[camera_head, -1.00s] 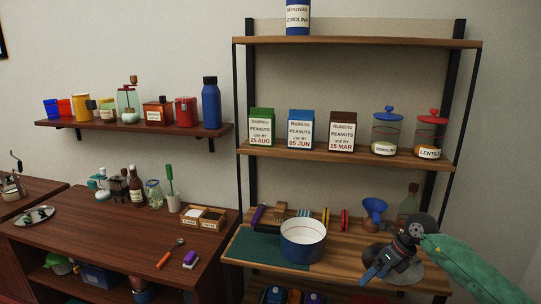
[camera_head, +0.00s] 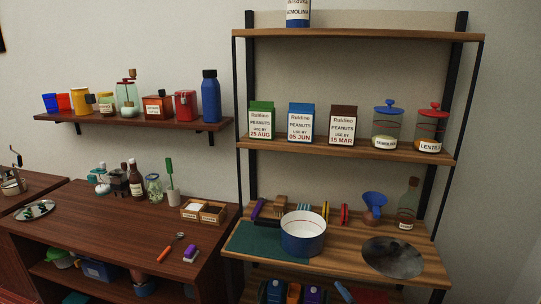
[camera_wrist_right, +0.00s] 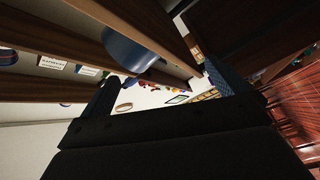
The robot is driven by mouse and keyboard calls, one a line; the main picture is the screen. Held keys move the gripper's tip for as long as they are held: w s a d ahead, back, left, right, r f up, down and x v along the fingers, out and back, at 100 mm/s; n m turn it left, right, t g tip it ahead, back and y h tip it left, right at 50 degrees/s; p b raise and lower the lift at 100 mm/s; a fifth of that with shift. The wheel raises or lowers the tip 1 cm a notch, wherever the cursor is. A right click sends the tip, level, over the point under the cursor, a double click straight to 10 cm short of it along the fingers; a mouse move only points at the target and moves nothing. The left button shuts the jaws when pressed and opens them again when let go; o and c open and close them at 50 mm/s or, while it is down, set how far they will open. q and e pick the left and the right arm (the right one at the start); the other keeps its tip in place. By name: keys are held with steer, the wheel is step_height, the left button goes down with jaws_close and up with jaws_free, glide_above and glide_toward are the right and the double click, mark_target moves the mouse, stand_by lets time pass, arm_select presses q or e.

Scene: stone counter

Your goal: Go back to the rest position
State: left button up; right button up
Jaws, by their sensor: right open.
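My right gripper (camera_wrist_right: 160,88) shows in the right wrist view with its two dark fingers spread apart and nothing between them. Its arm is no longer over the shelf unit in the head view. A blue shape (camera_head: 344,291) shows at the bottom edge of the head view, and I cannot tell whether it is part of my gripper. My left gripper is in neither view.
A grey round plate (camera_head: 393,257), a blue funnel (camera_head: 374,205) and a glass bottle (camera_head: 408,204) are on the worktop's right. Peanut cartons (camera_head: 301,123) and jars line the shelf above. A brown counter (camera_head: 110,230) is at left. Wooden boards (camera_wrist_right: 60,35) are close in the wrist view.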

steer(key=s+d+f+m+g+h, duration=0.25)
steer(key=s+f+m+h, duration=0.35)
steer(key=f, duration=0.5)
steer(key=s+d+f+m+g+h, duration=0.15)
steer(key=s+f+m+g, duration=0.3)
steer(key=s+f, duration=0.45)
steer(key=s+a+f+m+g, duration=0.1)
steer(key=s+a+f+g, duration=0.1)
steer(key=s, duration=0.6)
steer(key=s+a+f+m+g+y, duration=0.1)
steer(key=s+a+f+g, duration=0.1)
steer(key=s+f+g, duration=0.2)
steer(key=s+a+f+m+g, duration=0.2)
steer(key=s+f, duration=0.5)
steer(key=s, duration=0.5)
steer(key=shift+a+f+g, duration=0.2)
steer(key=shift+g, duration=0.3)
